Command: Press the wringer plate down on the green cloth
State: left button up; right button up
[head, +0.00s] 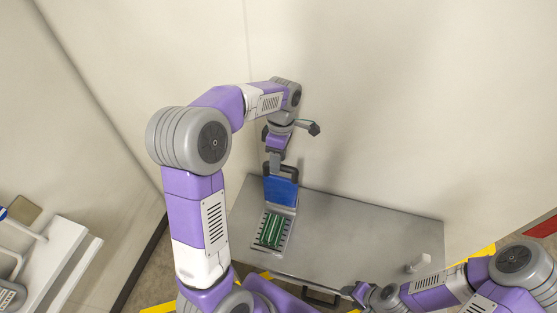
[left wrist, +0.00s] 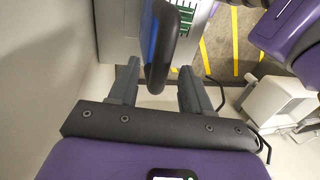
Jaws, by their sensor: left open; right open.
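The wringer plate (head: 281,191) is blue with a dark loop handle (head: 283,170) on top, and it stands raised at the back of a slotted metal tray (head: 286,242). The green cloth (head: 270,230) lies folded on the tray in front of the plate, uncovered. My left gripper (head: 275,163) is open at the handle. In the left wrist view the handle (left wrist: 160,50) reaches in between the open fingers (left wrist: 158,88); contact cannot be told. The cloth shows partly at the top (left wrist: 186,14). My right gripper (head: 356,291) is low at the table's front edge, small in view, holding nothing visible.
The grey metal table (head: 350,232) is mostly bare right of the tray. Walls stand close behind and to the left. White equipment (head: 55,255) stands at far left, and yellow floor markings (head: 483,253) show around the table.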

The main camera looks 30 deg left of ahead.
pick_arm(q)
jog(key=shift+s+f, duration=0.2)
jog(key=shift+f, duration=0.2)
jog(key=shift+w, duration=0.1)
jog(key=shift+c, duration=0.7)
grip_shut()
